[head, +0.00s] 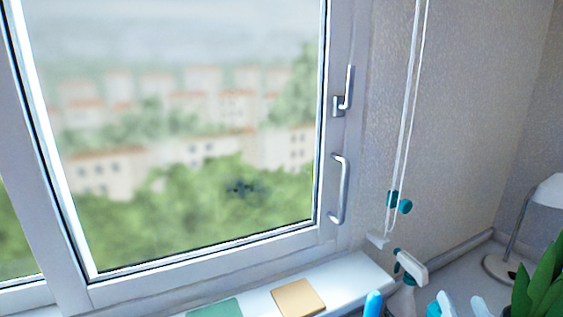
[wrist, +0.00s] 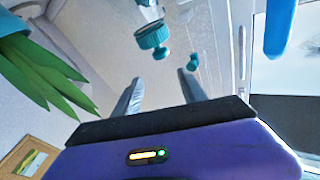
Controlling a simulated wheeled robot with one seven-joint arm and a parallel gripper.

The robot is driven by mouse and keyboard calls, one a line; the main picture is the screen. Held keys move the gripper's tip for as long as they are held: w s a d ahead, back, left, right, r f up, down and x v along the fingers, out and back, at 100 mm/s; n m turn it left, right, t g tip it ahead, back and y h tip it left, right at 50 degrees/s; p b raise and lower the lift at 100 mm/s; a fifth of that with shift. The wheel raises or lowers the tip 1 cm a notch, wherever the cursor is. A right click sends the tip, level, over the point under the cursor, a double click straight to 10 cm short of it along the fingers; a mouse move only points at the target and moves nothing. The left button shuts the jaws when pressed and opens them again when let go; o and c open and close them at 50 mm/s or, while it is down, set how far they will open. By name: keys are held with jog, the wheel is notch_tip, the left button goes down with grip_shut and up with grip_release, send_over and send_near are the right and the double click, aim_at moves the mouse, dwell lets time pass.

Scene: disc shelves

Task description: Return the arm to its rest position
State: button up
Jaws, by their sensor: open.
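My gripper (wrist: 160,82) shows in the wrist view with its two grey fingers spread apart. Nothing is held between the fingers. Beyond them hang a teal knob and a clear container with a teal cap (wrist: 152,38). My arm and gripper do not show in the head view, so the arm's full pose is hidden.
A closed window (head: 180,140) with a handle (head: 338,190) fills the head view. The sill (head: 350,283) bears a green and a tan square (head: 298,297). Spray bottles (head: 411,268), a lamp (head: 548,192) and a plant (head: 545,285) crowd the lower right. A blind cord (head: 405,120) hangs beside the window.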

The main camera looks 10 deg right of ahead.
jog(key=s+a+f+n+g+y+p, duration=0.1)
jog(key=s+a+f+n+g+y, duration=0.1)
jog(key=s+a+f, duration=0.3)
jog(key=s+a+f+n+g+y, duration=0.2)
jog(key=s+a+f+n+y, duration=0.2)
jog(key=s+a, duration=0.9)
jog(key=s+f+y, duration=0.1)
jog(key=s+f, duration=0.1)
jog(key=s, duration=0.4)
jog(key=shift+s+a+n+p, duration=0.3)
jog(key=shift+s+a+p, duration=0.05)
jog(key=shift+s+a, duration=0.05)
